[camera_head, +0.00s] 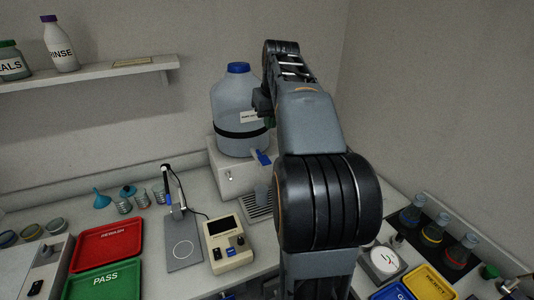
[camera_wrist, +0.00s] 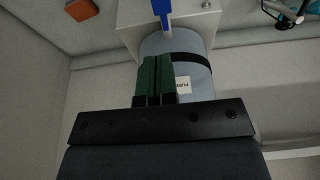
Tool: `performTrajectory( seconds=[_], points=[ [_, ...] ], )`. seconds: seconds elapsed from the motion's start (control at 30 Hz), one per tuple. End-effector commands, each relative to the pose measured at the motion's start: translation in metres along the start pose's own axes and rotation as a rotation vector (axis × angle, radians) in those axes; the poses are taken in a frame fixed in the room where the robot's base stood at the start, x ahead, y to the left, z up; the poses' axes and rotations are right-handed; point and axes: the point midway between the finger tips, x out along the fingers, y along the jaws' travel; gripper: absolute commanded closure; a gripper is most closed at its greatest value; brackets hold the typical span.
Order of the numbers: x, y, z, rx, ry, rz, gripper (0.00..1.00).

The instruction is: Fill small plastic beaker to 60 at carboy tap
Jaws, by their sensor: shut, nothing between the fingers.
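The carboy (camera_head: 232,100), a translucent jug with a blue cap and a black band, sits on a white stand (camera_head: 228,180). Its blue tap lever (camera_head: 262,157) juts out at the front. In the wrist view, the carboy (camera_wrist: 192,50) appears upside down, with the blue lever (camera_wrist: 163,8) at the top edge. My gripper (camera_wrist: 155,62) has green fingers pressed together, empty, in front of the carboy. In the head view, my gripper (camera_head: 269,121) is mostly hidden by my arm. A greyish shape (camera_head: 263,193) below the tap may be the beaker; I cannot tell its fill.
A slotted drip tray (camera_head: 254,214) lies below the tap. A boxy instrument (camera_head: 228,244) and a stand with a grey plate (camera_head: 184,252) are to its left. Red (camera_head: 106,243) and green (camera_head: 104,282) trays lie further left. Flasks (camera_head: 432,233) stand at right.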

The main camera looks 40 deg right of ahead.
Motion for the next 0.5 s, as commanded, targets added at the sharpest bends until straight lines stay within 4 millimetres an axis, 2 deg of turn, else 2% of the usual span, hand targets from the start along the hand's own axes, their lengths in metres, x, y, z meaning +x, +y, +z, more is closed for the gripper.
performTrajectory(
  seconds=[0.3, 0.5],
  points=[
    [0.061, -0.001, 0.001, -0.001, -0.005, -0.002, 1.0],
    [0.093, -0.001, 0.002, 0.0, -0.004, -0.001, 1.0]
  ],
)
